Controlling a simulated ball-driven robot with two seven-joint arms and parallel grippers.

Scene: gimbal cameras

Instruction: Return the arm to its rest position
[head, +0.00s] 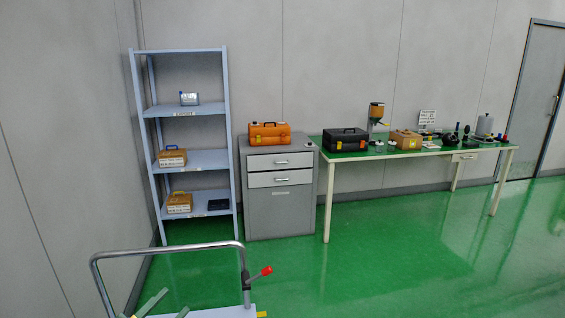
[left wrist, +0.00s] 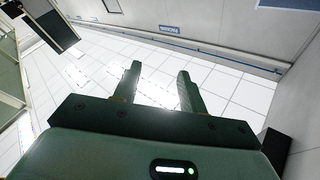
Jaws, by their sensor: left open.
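My left gripper (left wrist: 157,70) shows in the left wrist view with its two dark fingers apart and nothing between them. Beyond the fingers are a pale tiled surface and a wall, with no object near the fingertips. In the head view only a small grey-green part, likely of my left gripper (head: 152,302), shows at the bottom left edge, near a metal rail. My right gripper is in neither view.
A bent metal rail (head: 165,250) with a red knob (head: 266,271) stands close in front. Beyond are a blue shelf (head: 190,109), a grey drawer cabinet (head: 281,222) and a green-topped table (head: 345,154). The green floor (head: 400,250) at right is clear.

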